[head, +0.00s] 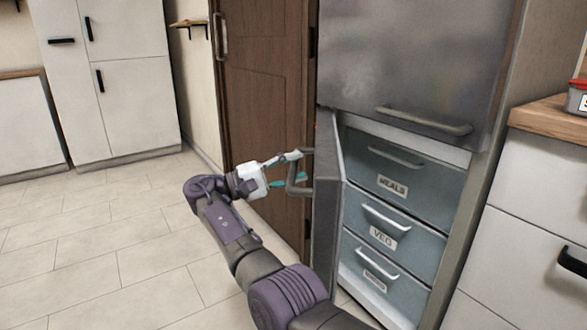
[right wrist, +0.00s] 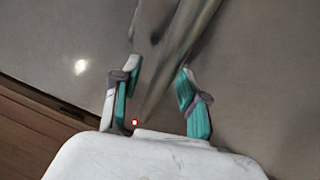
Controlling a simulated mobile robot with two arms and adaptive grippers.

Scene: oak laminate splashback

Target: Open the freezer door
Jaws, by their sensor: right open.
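The freezer door (head: 328,215) is the lower door of a grey fridge-freezer. It stands swung wide open to the left, seen nearly edge-on. Its bar handle (head: 292,181) is on the outer face, on the left side. My right gripper (head: 293,168) is at this handle with its fingers open. In the right wrist view the metal handle (right wrist: 182,45) runs down between the two spread fingers (right wrist: 158,90); I cannot tell whether either finger touches it. My left gripper is not in view.
The freezer's drawers (head: 405,195) show, labelled MEALS and VEG on the upper two. The upper fridge door (head: 410,60) is shut. A brown wooden door (head: 262,90) stands behind the handle. A counter (head: 555,118) is at right. The tiled floor (head: 110,240) at left is clear.

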